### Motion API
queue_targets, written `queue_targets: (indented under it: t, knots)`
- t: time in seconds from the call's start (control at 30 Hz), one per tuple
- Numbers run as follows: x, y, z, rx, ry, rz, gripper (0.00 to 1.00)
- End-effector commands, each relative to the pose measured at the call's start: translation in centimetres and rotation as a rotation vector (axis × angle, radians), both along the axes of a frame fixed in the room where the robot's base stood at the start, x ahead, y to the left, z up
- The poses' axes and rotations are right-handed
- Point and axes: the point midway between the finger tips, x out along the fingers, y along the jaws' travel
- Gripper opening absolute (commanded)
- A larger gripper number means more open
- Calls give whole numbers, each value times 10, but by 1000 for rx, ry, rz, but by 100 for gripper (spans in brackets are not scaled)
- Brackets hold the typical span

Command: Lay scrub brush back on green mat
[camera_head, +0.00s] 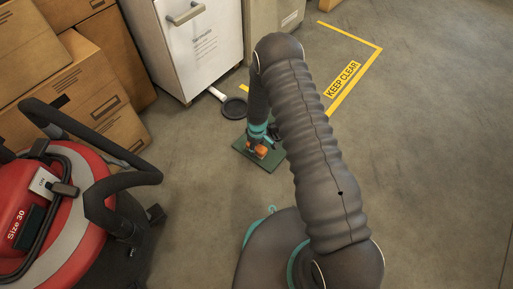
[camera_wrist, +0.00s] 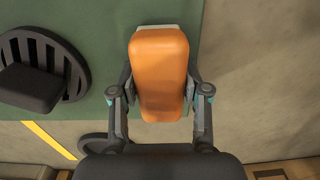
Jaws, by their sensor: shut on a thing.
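The scrub brush, with an orange top and a pale edge, shows between my fingers in the wrist view (camera_wrist: 160,72) and as a small orange patch in the head view (camera_head: 261,152). My gripper (camera_head: 259,145) is shut on it, one finger along each side, as the wrist view shows (camera_wrist: 160,98). The green mat (camera_head: 269,166) lies on the floor beneath. In the wrist view the brush appears over the mat (camera_wrist: 95,25), near its right edge. I cannot tell whether the brush touches the mat. Its underside is hidden.
A dark round slotted thing (camera_wrist: 21,45) with a dark block over part of it shows left of the brush. A black pan (camera_head: 234,108) lies on the floor behind the mat, by a white cabinet (camera_head: 200,45). A red vacuum (camera_head: 60,215) and boxes (camera_head: 80,90) stand left. Right floor is clear.

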Motion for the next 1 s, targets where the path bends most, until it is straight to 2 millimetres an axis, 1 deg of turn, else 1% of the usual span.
queue_targets:
  t: [0.13, 0.17, 0.2, 0.23, 0.27, 0.53, 0.67, 0.77, 1.0]
  knots:
    - [0, 0, -4, 0, 0, 0, 14]
    - [0, 0, -3, 0, 0, 0, 51]
    - [0, 0, -3, 0, 0, 0, 61]
    - [0, 0, -3, 0, 0, 0, 69]
    - [0, 0, -3, 0, 0, 0, 71]
    - [0, 0, -2, 0, 0, 0, 71]
    - [0, 0, 4, 1, -1, 0, 71]
    - [1, 0, 17, 0, -3, 0, 71]
    - [2, -1, 65, 1, -4, 1, 71]
